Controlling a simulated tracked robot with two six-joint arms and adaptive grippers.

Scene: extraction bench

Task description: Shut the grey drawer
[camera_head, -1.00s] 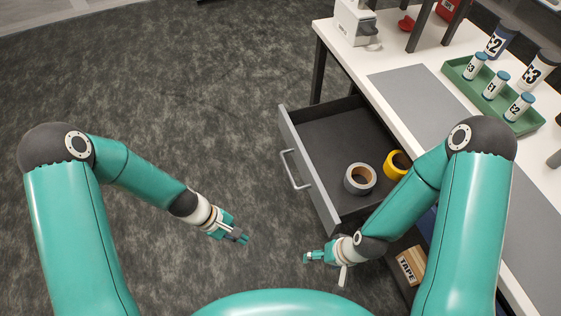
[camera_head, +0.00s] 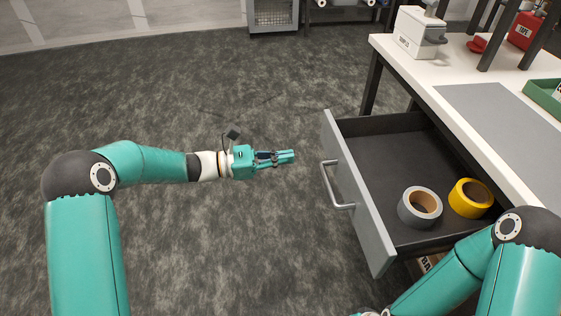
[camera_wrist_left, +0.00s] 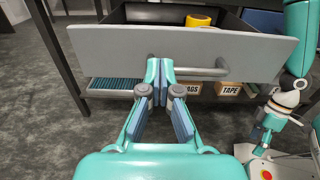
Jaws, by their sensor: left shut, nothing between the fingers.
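The grey drawer (camera_head: 362,210) is pulled well out from under the white bench. Its bar handle (camera_head: 333,188) faces my left gripper (camera_head: 291,157). That gripper is shut and empty, pointing at the drawer front with a gap of floor between in the head view. In the left wrist view its fingertips (camera_wrist_left: 157,66) overlap part of the handle (camera_wrist_left: 207,72) and the drawer front (camera_wrist_left: 235,50). I cannot tell contact from that view. My right gripper (camera_wrist_left: 268,123) shows low at the right in the wrist view; its finger opening is unclear.
A grey tape roll (camera_head: 407,208) and a yellow tape roll (camera_head: 462,202) lie in the drawer. The white bench top (camera_head: 400,50) holds a white device (camera_head: 415,35) and a green tray (camera_head: 545,93). My right arm is close to the drawer's near end. Floor to the left is clear.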

